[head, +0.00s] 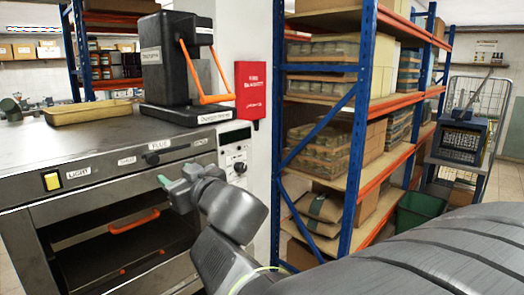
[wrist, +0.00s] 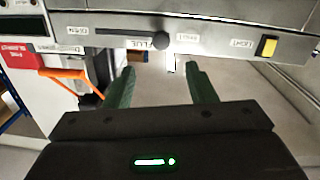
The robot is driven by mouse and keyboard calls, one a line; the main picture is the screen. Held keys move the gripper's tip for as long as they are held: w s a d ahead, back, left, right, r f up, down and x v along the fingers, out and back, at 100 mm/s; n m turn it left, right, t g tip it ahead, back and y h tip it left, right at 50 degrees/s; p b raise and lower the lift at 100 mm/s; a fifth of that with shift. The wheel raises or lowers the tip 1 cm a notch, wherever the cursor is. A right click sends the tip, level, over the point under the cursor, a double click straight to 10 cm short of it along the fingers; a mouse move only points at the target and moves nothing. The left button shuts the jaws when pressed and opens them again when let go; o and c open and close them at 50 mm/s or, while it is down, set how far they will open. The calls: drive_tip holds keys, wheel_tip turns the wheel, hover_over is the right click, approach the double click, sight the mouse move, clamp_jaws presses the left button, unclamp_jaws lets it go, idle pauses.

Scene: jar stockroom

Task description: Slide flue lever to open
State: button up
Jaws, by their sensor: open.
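The flue lever is a dark round knob (head: 152,158) on a horizontal slot in the oven's front panel. It also shows in the wrist view (wrist: 160,41). In the head view it stands at the left end of the slot, near the label at the left, and the slot runs right towards the other end label. My gripper (head: 174,183) is open and empty, with green fingers, in front of the panel and a little below the slot. In the wrist view the fingers (wrist: 160,70) straddle the knob's line, apart from it.
A yellow light switch (head: 52,181) sits left on the panel. Below is the oven opening with an orange handle (head: 134,221). A black machine with an orange lever (head: 180,65) and a tan tray (head: 88,112) stand on top. Blue-orange shelving (head: 362,120) stands right.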

sight(154, 160)
drive_tip(key=x, duration=1.4)
clamp_jaws()
